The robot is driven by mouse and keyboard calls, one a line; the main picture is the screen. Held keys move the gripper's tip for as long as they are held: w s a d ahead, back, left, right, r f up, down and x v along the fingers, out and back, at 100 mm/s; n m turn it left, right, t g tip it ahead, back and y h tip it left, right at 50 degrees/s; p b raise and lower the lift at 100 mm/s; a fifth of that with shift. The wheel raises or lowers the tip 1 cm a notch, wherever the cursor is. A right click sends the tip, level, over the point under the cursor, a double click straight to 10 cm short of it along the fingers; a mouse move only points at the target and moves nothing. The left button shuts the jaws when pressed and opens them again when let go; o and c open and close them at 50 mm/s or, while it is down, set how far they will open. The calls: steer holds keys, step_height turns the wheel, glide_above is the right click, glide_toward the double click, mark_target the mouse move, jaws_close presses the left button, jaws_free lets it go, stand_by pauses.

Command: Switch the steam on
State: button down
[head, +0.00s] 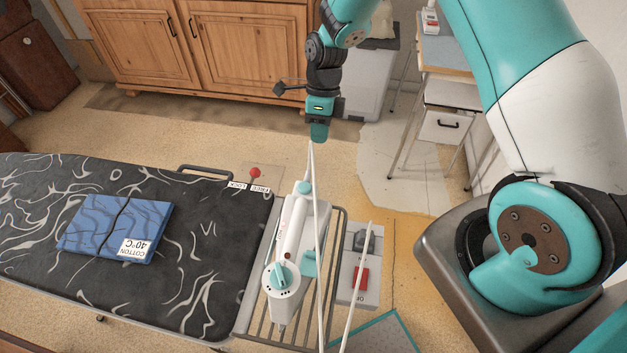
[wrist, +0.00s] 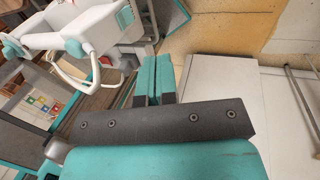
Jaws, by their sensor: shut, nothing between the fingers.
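My gripper (head: 319,132) is shut and empty, pointing down in the head view, beyond the far end of the iron. In the wrist view its two teal fingers (wrist: 153,78) lie together. A white steam iron (head: 292,232) with teal parts, including a teal dial-like part (head: 281,276), rests on a metal rack (head: 256,313). A grey panel (head: 345,293) right of the rack carries a red switch (head: 360,279) and a dark grey part (head: 365,242). Lettering beside the switch is partly cut by a cord, and its position cannot be told. My gripper touches none of these.
A black patterned ironing board (head: 190,235) holds a folded blue cloth (head: 116,228) labelled COTTON 40°C. A red-knobbed lever (head: 255,173) stands near LOCK and FREE labels. White cords (head: 316,210) cross in front of the rack. Wooden cabinets (head: 195,45) stand behind; floor between is clear.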

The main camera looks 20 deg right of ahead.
steer(key=s+a+f+p, duration=0.1)
steer(key=s+f+p, duration=0.1)
steer(key=f, duration=0.1)
steer(key=s+a+f+p, duration=0.1)
steer(key=f, duration=0.2)
steer(key=s+a+f+p, duration=0.2)
steer(key=f, duration=0.1)
steer(key=shift+s+f+p, duration=0.3)
steer(key=shift+s+f, duration=0.05)
steer(key=shift+s+a+f+g+b, duration=0.15)
steer(key=shift+f+g+b, duration=0.2)
steer(key=shift+b, duration=0.45)
steer(key=shift+a+r+y, duration=0.1)
steer(key=shift+r+y, duration=0.15)
steer(key=shift+y, duration=0.05)
steer(key=shift+p, duration=0.3)
steer(key=shift+r+p, duration=0.5)
steer(key=shift+r, duration=0.35)
